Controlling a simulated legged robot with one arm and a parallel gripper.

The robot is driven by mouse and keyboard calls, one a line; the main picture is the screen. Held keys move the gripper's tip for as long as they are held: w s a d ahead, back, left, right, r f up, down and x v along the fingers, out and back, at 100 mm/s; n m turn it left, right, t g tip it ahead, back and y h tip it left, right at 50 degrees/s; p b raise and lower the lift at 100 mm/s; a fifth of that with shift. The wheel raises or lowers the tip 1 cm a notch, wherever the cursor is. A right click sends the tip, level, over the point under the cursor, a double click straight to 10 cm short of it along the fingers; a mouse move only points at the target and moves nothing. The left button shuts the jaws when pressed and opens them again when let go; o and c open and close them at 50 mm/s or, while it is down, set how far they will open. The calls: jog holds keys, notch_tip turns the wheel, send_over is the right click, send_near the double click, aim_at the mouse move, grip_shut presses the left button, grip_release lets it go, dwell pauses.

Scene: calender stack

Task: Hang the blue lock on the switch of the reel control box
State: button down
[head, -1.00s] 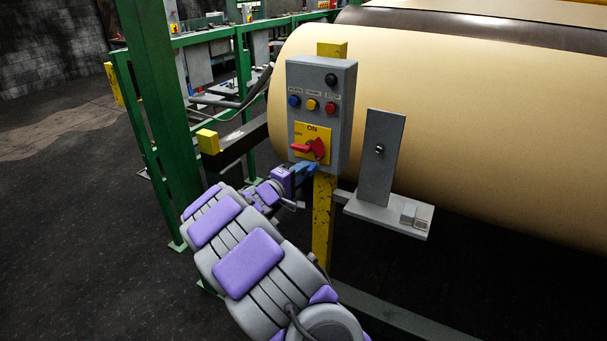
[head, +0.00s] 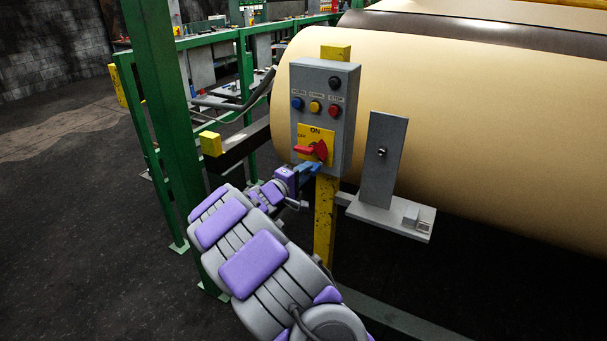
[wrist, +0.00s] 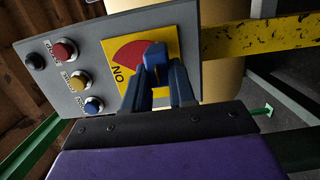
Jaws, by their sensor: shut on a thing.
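The grey reel control box (head: 344,112) stands on a yellow post, and it also fills the upper left of the wrist view (wrist: 66,32). Its red switch (head: 312,150) sits on a yellow plate marked ON and OFF, with the red handle pointing left. In the wrist view the red switch (wrist: 130,52) is partly hidden. My gripper (head: 310,168) is just below the switch. In the wrist view my gripper's (wrist: 156,84) blue fingers are shut on the blue lock (wrist: 154,56), which overlaps the yellow plate. I cannot tell whether the lock touches the switch; its shackle is hidden.
Blue, yellow and red buttons (head: 315,106) and a black knob are above the switch. A grey upright panel on a shelf (head: 380,212) stands to the right, before a large cream roll (head: 470,130). A green post (head: 165,120) is left of my arm.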

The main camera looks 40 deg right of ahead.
jog(key=shift+x, duration=0.75)
jog(key=shift+w, duration=0.1)
jog(key=shift+w+d, duration=0.2)
jog(key=shift+d, duration=0.35)
jog(key=c, duration=0.8)
grip_release()
jog(key=shift+d+f, duration=0.1)
jog(key=shift+c, duration=0.2)
jog(key=shift+o, duration=0.3)
jog(key=o, duration=0.3)
jog(key=shift+o, duration=0.2)
